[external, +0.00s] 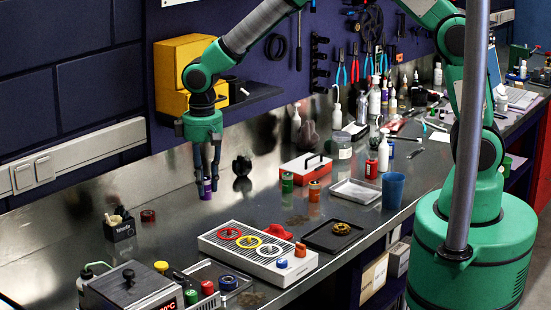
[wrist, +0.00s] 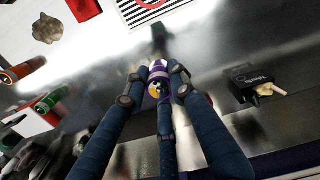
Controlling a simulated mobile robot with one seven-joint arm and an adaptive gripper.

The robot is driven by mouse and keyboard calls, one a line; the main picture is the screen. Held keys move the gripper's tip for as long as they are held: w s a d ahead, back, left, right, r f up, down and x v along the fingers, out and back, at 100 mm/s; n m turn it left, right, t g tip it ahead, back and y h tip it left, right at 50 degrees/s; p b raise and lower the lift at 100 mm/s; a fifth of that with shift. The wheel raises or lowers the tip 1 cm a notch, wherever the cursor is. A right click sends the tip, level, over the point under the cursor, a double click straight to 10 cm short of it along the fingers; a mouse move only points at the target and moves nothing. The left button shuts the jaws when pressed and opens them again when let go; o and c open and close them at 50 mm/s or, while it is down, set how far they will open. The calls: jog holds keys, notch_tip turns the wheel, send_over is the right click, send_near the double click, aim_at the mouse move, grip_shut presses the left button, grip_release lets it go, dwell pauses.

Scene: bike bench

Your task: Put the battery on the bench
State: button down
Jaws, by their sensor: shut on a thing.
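My gripper (external: 206,180) points down over the far left part of the bench (external: 180,240). It is shut on a small purple cylinder, the battery (external: 205,190), which shows below the fingertips. In the wrist view the battery (wrist: 158,72) is purple and white with an orange and dark end, clasped between my fingers (wrist: 158,90). It looks upright. I cannot tell whether its lower end touches the bench or hangs just above it.
A white ribbed tray with coloured rings (external: 222,240) stands in front. Yellow boxes (external: 183,62) rest on a wall shelf above. Bare metal surrounds the gripper.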

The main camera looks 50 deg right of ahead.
jog(key=shift+r, duration=0.15)
notch_tip(320, 180, up, 26)
jog(key=w+d+m, duration=0.1)
jog(key=w+d, duration=0.2)
jog(key=d, duration=1)
jog(key=w+d, duration=0.3)
jog(key=d, duration=0.9)
jog(key=s+d+p, duration=0.1)
jog(key=s+d, duration=0.2)
jog(key=d, duration=1.2)
jog(key=s+d+p, duration=0.1)
jog(key=s+d, duration=0.2)
jog(key=d, duration=1.1)
notch_tip(320, 180, down, 29)
jog(key=shift+d+m, duration=0.25)
jog(key=shift+m, duration=0.15)
jog(key=shift+w, duration=0.1)
